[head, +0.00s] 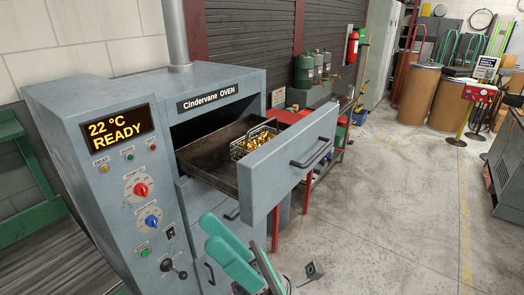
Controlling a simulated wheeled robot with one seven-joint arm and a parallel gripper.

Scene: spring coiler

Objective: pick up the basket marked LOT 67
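A wire basket (238,151) holding several small gold-coloured pieces stands inside the pulled-out drawer (205,153) of the grey oven. It sits toward the right part of the drawer, near the back of the drawer's front panel, which hides part of it. A handle bar shows above its rim. No LOT mark is readable on it. My teal arm (228,252) is at the bottom middle, in front of the oven and below the drawer, apart from the basket. A small grey part at the arm's right end may be my gripper (312,271); its fingers cannot be made out.
The oven (60,110) reads 22 °C READY. The drawer front (290,160) with its handle (312,152) juts out over the floor. A red bench (290,116) and green gas cylinders (303,71) stand behind.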

